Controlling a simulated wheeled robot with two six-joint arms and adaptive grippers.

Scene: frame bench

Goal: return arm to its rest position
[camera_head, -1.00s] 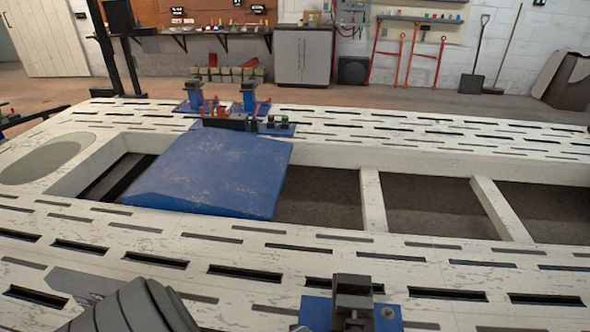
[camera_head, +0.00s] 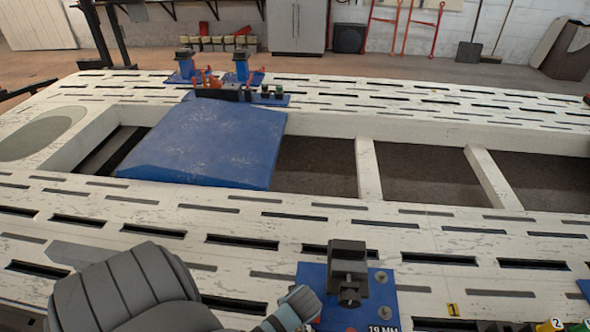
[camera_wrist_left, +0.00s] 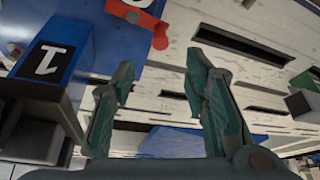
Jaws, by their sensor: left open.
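My left arm comes up from the bottom left of the head view. Its grey link and a small blue-grey part beside the blue clamp block (camera_head: 349,280) show; its fingers are out of that view. In the left wrist view my left gripper (camera_wrist_left: 160,66) is open, its two teal finger pads apart with nothing between them. A blue block with a black-and-white label (camera_wrist_left: 45,62) and a red lever (camera_wrist_left: 140,18) lie close to its left finger. My right gripper is in neither view.
The white slotted frame bench (camera_head: 330,215) fills the middle, with open bays and a blue panel (camera_head: 205,147) across one. More blue clamps (camera_head: 240,68) stand at its far edge. Small coloured parts (camera_head: 550,325) sit at the bottom right. A grey cabinet (camera_head: 297,25) stands behind.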

